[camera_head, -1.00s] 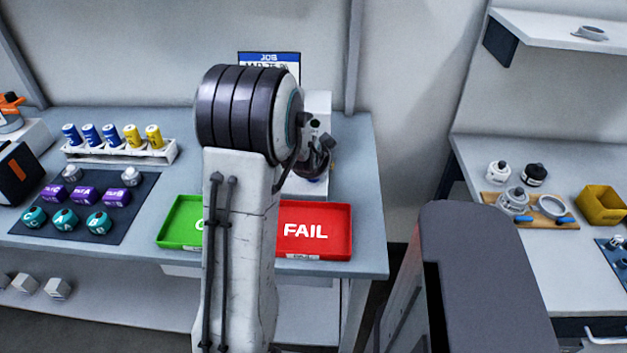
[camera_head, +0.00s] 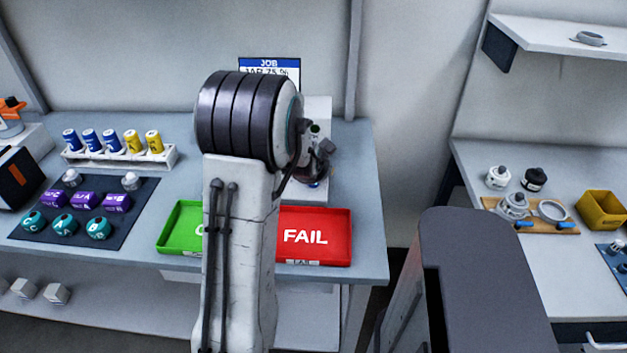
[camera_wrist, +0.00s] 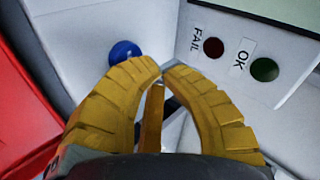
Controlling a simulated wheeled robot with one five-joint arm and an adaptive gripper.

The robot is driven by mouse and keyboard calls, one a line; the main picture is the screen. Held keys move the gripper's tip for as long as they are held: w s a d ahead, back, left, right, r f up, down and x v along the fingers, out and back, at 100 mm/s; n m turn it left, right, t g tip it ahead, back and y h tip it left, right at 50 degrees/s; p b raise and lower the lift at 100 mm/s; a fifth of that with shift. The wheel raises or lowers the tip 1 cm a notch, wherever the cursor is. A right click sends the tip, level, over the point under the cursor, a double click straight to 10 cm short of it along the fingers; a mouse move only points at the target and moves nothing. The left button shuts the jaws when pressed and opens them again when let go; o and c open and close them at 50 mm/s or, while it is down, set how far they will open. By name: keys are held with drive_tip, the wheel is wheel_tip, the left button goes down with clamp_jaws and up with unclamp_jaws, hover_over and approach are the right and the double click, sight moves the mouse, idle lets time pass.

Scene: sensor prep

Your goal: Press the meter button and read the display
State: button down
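The meter is a white housing that shows in the head view (camera_head: 318,110), mostly hidden behind my arm. In the wrist view its face (camera_wrist: 232,22) carries a dark red FAIL lamp (camera_wrist: 214,47) and a dark green OK lamp (camera_wrist: 264,69). Part of a pale display (camera_wrist: 290,9) is cut off at the top right, with no reading visible. A round blue button (camera_wrist: 125,51) sits on the lower white surface. My gripper (camera_wrist: 163,70) has its yellow fingertips together, just right of the button in the picture. Contact with the button cannot be told.
A red FAIL tray (camera_head: 335,218) and a green tray (camera_head: 178,225) lie in front of the meter. A JOB sign (camera_head: 270,64) stands behind. A dark mat (camera_head: 140,205) with several parts and a rack (camera_head: 118,160) of cylinders are at left.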

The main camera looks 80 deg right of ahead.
drive_tip(key=shift+f+b, duration=0.9)
drive_tip(key=shift+b, duration=0.35)
idle(1.6)
drive_tip(key=shift+r, duration=0.15)
drive_tip(key=shift+r+p, duration=0.45)
drive_tip(key=shift+r, duration=0.3)
drive_tip(key=shift+r, duration=0.1)
drive_tip(key=shift+r+p, duration=1.55)
drive_tip(key=shift+r, duration=0.9)
